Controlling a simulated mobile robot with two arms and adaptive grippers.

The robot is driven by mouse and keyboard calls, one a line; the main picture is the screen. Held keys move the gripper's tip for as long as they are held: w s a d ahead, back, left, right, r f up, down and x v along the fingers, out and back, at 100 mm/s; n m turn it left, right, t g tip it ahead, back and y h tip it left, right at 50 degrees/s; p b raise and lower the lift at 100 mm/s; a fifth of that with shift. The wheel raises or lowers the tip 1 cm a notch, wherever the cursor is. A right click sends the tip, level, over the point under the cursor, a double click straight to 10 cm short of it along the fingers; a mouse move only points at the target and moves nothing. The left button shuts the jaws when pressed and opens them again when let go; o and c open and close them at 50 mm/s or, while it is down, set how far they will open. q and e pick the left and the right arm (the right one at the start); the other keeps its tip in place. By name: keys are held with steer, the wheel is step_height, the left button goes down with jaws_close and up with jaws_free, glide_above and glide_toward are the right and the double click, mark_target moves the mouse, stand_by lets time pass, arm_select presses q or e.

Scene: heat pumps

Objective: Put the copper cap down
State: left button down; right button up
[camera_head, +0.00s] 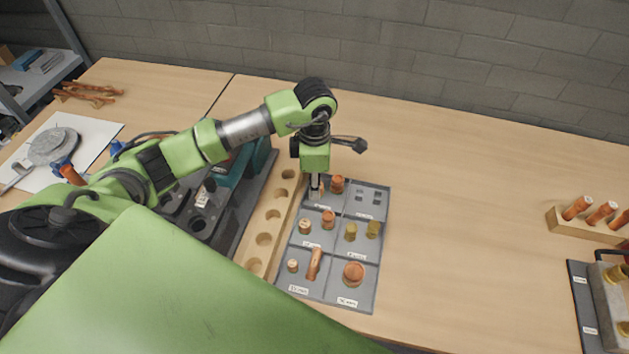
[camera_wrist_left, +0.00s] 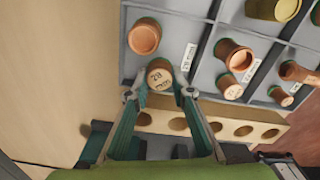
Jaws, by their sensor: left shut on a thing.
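My left gripper (camera_head: 315,192) is over the back-left compartment of the grey sorting tray (camera_head: 384,215), pointing down. In the left wrist view its fingertips (camera_wrist_left: 160,92) are closed on both sides of a copper cap (camera_wrist_left: 160,73) with a pale, marked end face. The held cap is mostly hidden by the gripper in the head view. Another copper cap (camera_head: 337,184) stands beside it in the same compartment; it also shows in the left wrist view (camera_wrist_left: 144,37). I cannot tell whether the held cap touches the tray floor. My right gripper is not in view.
Other compartments hold copper and brass fittings, including a wide copper cap (camera_head: 353,273) at the front right. A wooden block with holes (camera_head: 265,239) runs along the tray's left side. A wooden rack (camera_head: 580,228) stands far right.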

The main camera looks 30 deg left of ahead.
arm_select(q)
steer(key=shift+f, duration=0.15)
steer(key=c, duration=2.2)
jaws_free()
steer(key=shift+f, duration=0.1)
steer(key=shift+o, duration=0.8)
steer(key=shift+r, duration=0.25)
steer(key=shift+w+r, duration=0.1)
steer(key=shift+r, duration=0.2)
step_height(320, 180, up, 11)
steer(key=b, duration=0.3)
steer(key=shift+r, duration=0.2)
